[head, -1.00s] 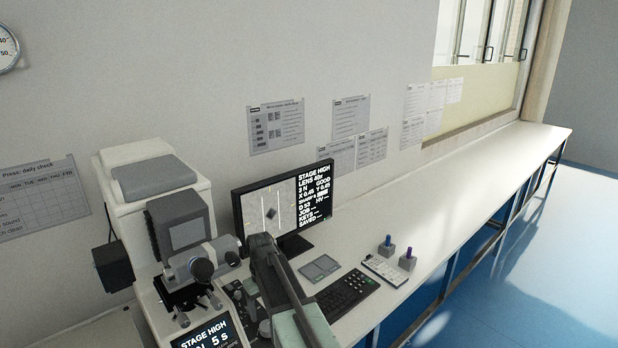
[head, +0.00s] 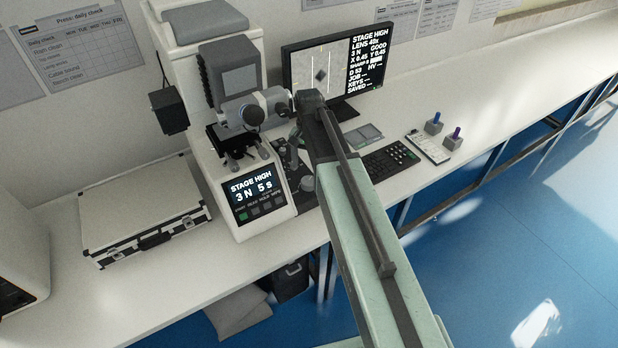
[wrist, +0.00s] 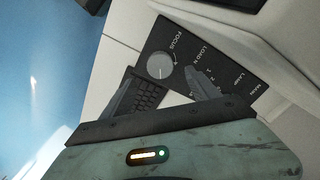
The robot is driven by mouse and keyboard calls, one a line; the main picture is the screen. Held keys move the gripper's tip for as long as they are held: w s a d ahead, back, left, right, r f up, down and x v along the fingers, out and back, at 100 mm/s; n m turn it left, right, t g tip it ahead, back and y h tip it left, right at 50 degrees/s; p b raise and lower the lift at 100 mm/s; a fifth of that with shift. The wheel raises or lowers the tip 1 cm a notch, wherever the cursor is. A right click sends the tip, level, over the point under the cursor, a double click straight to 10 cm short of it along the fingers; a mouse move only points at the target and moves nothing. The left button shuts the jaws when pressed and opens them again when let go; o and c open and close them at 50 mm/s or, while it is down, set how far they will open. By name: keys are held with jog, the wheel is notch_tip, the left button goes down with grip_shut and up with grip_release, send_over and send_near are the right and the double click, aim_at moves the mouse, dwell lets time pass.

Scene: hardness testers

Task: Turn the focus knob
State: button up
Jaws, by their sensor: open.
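The focus knob (wrist: 160,66) is a round grey dial on a dark panel (wrist: 187,42) marked FOCUS in the wrist view. My gripper (wrist: 160,75) is open, with one finger on each side of the knob in that picture. The fingers look apart from the knob; how far above it they are I cannot tell. In the head view my arm hides most of the gripper beside the hardness tester (head: 222,80). The tester's display (head: 254,190) reads STAGE HIGH, 3 N, 5 s. The monitor (head: 335,65) also reads STAGE HIGH.
A silver case (head: 145,215) lies left of the tester. The bench (head: 510,85) is clear farther right.

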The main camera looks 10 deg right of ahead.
aim_at(309, 181)
notch_tip(309, 181, down, 8)
jog(key=b, duration=0.7)
jog(key=shift+r, duration=0.3)
jog(key=c, duration=1.4)
jog(key=shift+o, duration=0.2)
jog(key=n, duration=0.4)
jog(key=shift+n, duration=0.4)
jog(key=o, duration=1.4)
jog(key=shift+c, duration=0.2)
